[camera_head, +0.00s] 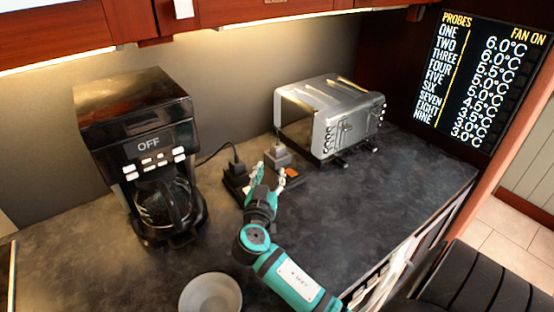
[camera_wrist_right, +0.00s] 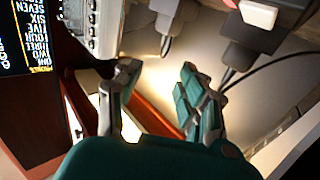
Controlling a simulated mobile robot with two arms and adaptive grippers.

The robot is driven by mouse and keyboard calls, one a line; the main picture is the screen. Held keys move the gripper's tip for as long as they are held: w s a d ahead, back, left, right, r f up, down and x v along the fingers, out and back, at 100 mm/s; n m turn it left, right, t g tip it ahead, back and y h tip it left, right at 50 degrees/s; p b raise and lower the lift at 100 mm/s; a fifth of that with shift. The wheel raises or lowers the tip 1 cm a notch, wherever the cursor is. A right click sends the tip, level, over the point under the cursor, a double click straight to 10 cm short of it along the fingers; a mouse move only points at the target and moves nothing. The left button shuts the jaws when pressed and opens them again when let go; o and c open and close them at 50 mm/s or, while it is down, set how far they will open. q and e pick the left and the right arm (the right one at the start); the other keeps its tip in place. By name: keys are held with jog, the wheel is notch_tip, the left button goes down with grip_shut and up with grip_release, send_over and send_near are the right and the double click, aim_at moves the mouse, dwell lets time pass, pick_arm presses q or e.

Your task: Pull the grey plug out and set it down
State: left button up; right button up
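The grey plug (camera_head: 277,155) stands at the back of the dark power strip (camera_head: 233,190) on the counter. It also shows near the top of the right wrist view (camera_wrist_right: 167,18). Whether its prongs are fully seated cannot be told. My right gripper (camera_head: 272,174) is just in front of the plug, over the strip. In the right wrist view its two fingers (camera_wrist_right: 158,72) are spread with an empty gap between them. The plug lies beyond the fingertips. My left gripper is not in view.
A black plug (camera_head: 235,162) with a cable sits left of the grey one. An orange switch (camera_head: 292,172) is on the strip's right. A coffee maker (camera_head: 140,150) stands left, a toaster (camera_head: 325,115) behind right, a bowl (camera_head: 210,293) in front. Counter at right is clear.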

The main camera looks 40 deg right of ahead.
aim_at(277, 139)
jog(key=p+x, duration=0.2)
jog(key=x, duration=0.3)
jog(key=p+x, duration=0.2)
jog(key=x, duration=0.3)
jog(key=shift+d+r, duration=0.2)
jog(key=shift+r, duration=0.05)
jog(key=shift+p+x, duration=0.35)
jog(key=shift+x, duration=0.5)
jog(key=shift+w+d, duration=0.15)
jog(key=shift+w, duration=0.1)
jog(key=p+x, duration=0.2)
jog(key=x, duration=0.1)
jog(key=shift+w+f, duration=0.1)
jog(key=shift+w, duration=0.1)
jog(key=shift+w+d+f, duration=0.2)
jog(key=shift+w+d, duration=0.2)
jog(key=shift+w, duration=0.05)
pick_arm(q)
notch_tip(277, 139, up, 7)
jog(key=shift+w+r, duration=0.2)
pick_arm(e)
grip_shut()
